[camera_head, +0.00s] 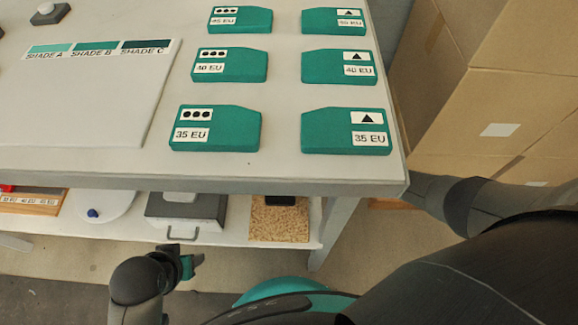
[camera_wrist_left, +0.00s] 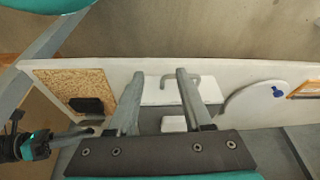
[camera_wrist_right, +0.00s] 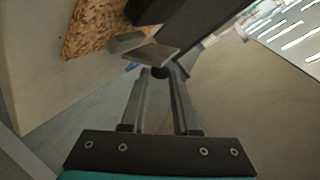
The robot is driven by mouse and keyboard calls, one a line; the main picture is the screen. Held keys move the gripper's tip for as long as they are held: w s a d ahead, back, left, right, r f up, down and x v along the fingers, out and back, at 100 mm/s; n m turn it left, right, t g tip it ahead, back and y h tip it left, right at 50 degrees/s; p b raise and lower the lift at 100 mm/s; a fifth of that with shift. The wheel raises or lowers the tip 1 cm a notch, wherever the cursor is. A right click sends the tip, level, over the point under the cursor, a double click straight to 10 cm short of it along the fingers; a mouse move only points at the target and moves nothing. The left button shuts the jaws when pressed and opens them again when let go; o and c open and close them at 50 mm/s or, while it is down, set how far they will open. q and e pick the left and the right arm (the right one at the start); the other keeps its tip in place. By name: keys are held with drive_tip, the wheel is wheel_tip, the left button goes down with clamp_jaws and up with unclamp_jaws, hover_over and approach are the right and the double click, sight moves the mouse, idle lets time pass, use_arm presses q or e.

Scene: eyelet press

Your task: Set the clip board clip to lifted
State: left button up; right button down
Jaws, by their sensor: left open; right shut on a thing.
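The clip board is a speckled brown board (camera_head: 279,222) at the right end of the lower shelf. It also shows in the left wrist view (camera_wrist_left: 62,82) and right wrist view (camera_wrist_right: 92,28). Its black clip (camera_wrist_left: 87,105) sits near one edge; its top is cut off by the table in the head view. My right gripper (camera_wrist_right: 160,74) is shut on a small dark part beside the board, seemingly the clip's lever; the exact contact is unclear. My left gripper (camera_wrist_left: 155,74) is open and empty, in front of the shelf near a grey box (camera_head: 185,211) with a handle.
Several teal blocks (camera_head: 215,130) and a shade panel (camera_head: 85,100) lie on the tabletop (camera_head: 280,170). The shelf also bears a white rounded plate (camera_head: 105,207) with a blue knob. Cardboard boxes (camera_head: 500,90) stand at the right. A table leg (camera_head: 333,232) stands beside the board.

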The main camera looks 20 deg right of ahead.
drive_tip(key=shift+w+d+m+g, duration=0.2)
drive_tip(key=shift+w+m+g, duration=0.4)
drive_tip(key=shift+m, duration=0.3)
use_arm(q)
drive_tip(key=shift+w+r, duration=0.1)
use_arm(e)
drive_tip(key=c, duration=0.7)
unclamp_jaws()
drive_tip(key=shift+o, duration=0.2)
drive_tip(key=shift+s+d+r, duration=0.1)
drive_tip(key=shift+s+d, duration=0.05)
drive_tip(key=shift+d, duration=0.05)
use_arm(q)
drive_tip(key=s+f+g+p, duration=0.1)
drive_tip(key=s+f+p, duration=0.2)
drive_tip(key=f, duration=0.5)
drive_tip(key=shift+s+a+p, duration=0.3)
drive_tip(key=shift+p, duration=0.15)
use_arm(e)
drive_tip(key=v, duration=1.4)
drive_tip(key=shift+s+d, duration=0.2)
drive_tip(key=shift+d, duration=0.15)
